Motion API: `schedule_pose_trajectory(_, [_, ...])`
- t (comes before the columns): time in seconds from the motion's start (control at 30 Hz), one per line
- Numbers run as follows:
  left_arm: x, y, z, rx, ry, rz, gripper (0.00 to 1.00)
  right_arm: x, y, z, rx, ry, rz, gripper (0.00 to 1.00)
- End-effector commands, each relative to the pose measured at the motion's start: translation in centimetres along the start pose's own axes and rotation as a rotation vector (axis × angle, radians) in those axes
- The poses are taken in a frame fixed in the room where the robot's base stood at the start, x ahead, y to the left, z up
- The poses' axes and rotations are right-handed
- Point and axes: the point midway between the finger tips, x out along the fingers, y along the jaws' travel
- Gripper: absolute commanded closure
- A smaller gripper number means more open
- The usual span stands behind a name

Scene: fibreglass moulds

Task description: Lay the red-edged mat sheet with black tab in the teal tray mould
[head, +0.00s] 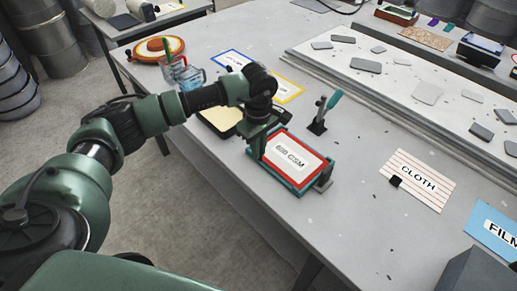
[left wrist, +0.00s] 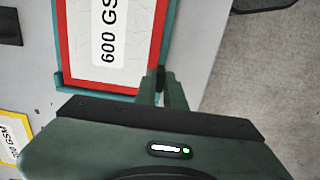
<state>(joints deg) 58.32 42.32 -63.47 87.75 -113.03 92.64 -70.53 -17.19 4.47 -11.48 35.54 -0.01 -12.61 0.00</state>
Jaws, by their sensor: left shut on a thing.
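The red-edged mat sheet (head: 292,158), labelled 600, lies flat within the outline of the teal tray mould (head: 296,191) on the table. Teal rim shows around the sheet in the left wrist view (left wrist: 59,50); I cannot tell whether the sheet rests fully on the tray floor. My left gripper (head: 259,153) is at the tray's left end, pointing down. In the left wrist view its fingers (left wrist: 165,88) are shut on the black tab (left wrist: 160,77) at the sheet's edge. The tab is mostly hidden by the fingers. My right gripper is not in view.
A clamp with a teal handle (head: 324,112) stands behind the tray. Blue-edged (head: 232,58) and yellow-edged (head: 289,88) sheets lie behind my left arm. A cloth sheet (head: 427,184) and a film sheet (head: 490,227) lie to the right. Jugs (head: 184,74) stand at the back left.

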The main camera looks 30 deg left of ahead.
Motion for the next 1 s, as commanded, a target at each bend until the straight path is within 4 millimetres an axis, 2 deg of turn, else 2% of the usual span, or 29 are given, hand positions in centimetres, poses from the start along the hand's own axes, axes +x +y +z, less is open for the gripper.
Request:
schedule_pose_trajectory(0.2, [0.0,0.0,0.0,0.0,0.0,0.0,1.0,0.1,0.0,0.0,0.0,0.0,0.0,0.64])
schedule_pose_trajectory(0.23, [0.0,0.0,0.0,0.0,0.0,0.0,0.84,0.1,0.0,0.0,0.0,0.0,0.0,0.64])
schedule_pose_trajectory(0.3, [0.0,0.0,0.0,0.0,0.0,0.0,0.65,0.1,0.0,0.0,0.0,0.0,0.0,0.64])
schedule_pose_trajectory(0.67, [-0.2,0.0,0.0,0.0,0.0,0.0,0.64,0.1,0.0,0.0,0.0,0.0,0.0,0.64])
schedule_pose_trajectory(0.77, [-1.1,0.1,0.0,-0.001,0.0,0.003,0.64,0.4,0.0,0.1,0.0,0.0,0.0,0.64])
schedule_pose_trajectory(1.0, [-5.2,0.1,-0.1,0.0,0.001,0.004,0.64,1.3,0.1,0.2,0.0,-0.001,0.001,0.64])
